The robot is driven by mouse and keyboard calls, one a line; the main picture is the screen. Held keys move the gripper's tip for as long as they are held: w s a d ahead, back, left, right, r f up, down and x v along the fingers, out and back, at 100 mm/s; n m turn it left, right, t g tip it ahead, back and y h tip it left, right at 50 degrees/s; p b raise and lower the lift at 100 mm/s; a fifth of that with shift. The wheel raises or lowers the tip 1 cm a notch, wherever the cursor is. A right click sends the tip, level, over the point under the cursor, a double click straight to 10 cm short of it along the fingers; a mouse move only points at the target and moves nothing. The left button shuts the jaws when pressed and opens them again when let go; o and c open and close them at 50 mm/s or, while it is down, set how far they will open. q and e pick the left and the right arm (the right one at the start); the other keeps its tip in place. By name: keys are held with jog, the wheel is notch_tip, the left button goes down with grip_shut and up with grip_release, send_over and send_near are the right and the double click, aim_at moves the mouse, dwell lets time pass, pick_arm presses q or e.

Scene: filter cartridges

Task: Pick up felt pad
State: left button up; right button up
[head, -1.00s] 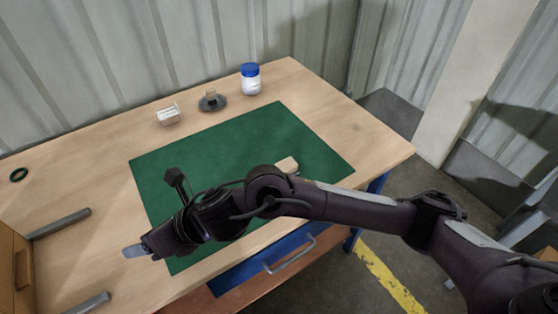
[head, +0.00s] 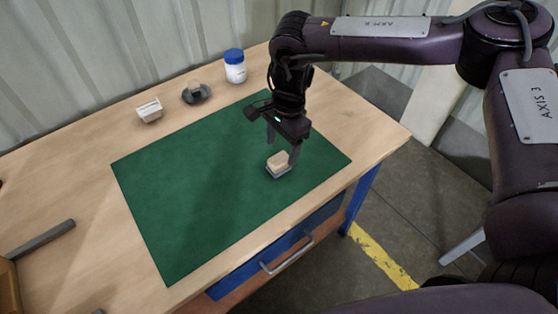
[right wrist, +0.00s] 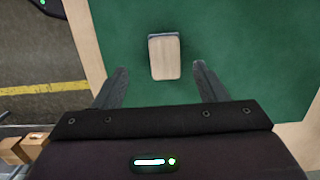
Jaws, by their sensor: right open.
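A small block with a pale wooden top and a thin grey-blue base (head: 278,161), which looks like the felt pad, lies on the green mat near its right side. My right gripper (head: 283,148) points down just above it, open and empty. In the right wrist view the pad (right wrist: 165,57) shows between and slightly beyond the open fingertips of my right gripper (right wrist: 160,67). No contact shows. My left gripper is not in view.
The green mat (head: 190,200) lies on a wooden table (head: 90,240). At the back stand a white block (head: 149,110), a dark disc with a knob (head: 196,94) and a blue-lidded jar (head: 234,67). A grey bar (head: 45,240) lies at left. The mat's left side is clear.

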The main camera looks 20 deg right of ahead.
aim_at(280, 158)
jog(key=f, duration=0.1)
jog(key=f+p, duration=0.1)
jog(key=f, duration=0.2)
jog(key=shift+w+a+f, duration=0.15)
jog(key=shift+w+f, duration=0.15)
jog(key=shift+f, duration=0.05)
jog(key=shift+a+f, duration=0.1)
jog(key=shift+f, duration=0.45)
jog(key=c, duration=1.2)
jog(key=shift+o, duration=0.2)
notch_tip(280, 158, up, 20)
jog(key=shift+b, duration=0.45)
